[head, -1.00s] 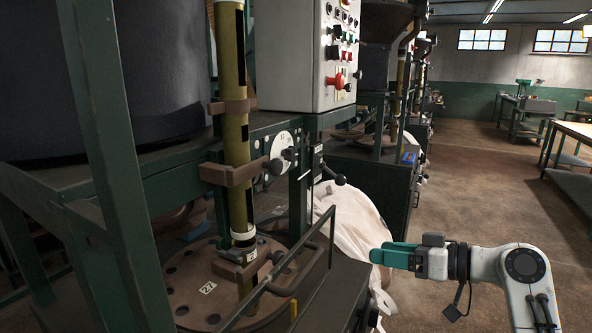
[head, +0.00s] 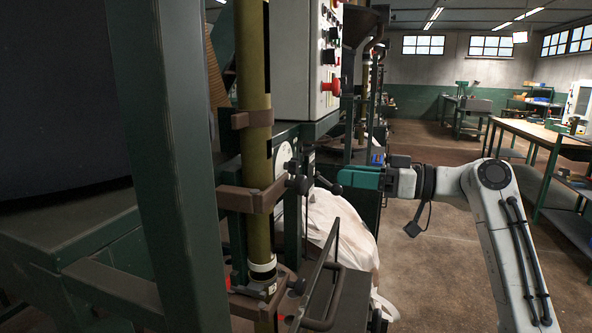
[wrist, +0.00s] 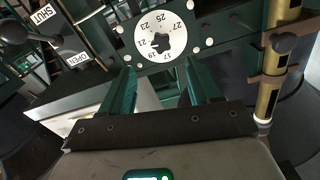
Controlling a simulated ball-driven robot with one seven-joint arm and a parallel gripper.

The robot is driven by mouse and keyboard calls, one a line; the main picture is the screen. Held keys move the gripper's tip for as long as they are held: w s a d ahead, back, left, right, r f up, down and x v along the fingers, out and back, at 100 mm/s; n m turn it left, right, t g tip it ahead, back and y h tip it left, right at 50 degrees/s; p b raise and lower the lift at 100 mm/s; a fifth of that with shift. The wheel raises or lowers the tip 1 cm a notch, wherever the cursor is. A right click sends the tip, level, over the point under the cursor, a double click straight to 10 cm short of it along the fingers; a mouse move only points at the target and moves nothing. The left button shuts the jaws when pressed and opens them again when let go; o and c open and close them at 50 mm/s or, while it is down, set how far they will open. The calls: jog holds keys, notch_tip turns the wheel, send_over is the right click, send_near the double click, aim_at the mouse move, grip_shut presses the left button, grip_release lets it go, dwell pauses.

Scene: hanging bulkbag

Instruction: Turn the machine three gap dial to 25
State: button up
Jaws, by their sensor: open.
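A round white dial (wrist: 148,25) with a black knob (wrist: 160,43) sits on a green panel in the wrist view, just beyond my fingertips. Its numbers run from 17 to 27. The number that the knob marks is too small to tell. In the head view the dial (head: 284,153) shows edge-on, partly hidden behind the yellow-green column. My gripper (head: 342,180), with green fingers, is right of the dial and apart from it. In the wrist view the gripper (wrist: 165,82) is open and empty, its fingers spread below the dial. No machine number is readable.
A lever with a black ball (wrist: 16,32) stands by the OPEN and SHUT labels (wrist: 77,60). The yellow-green column (head: 256,140) and bracket (head: 250,197) stand close left. A control box (head: 305,60) is above, a pale bag (head: 340,235) below.

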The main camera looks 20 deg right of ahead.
aim_at(298, 170)
jog(key=x, duration=1)
jog(key=c, duration=1)
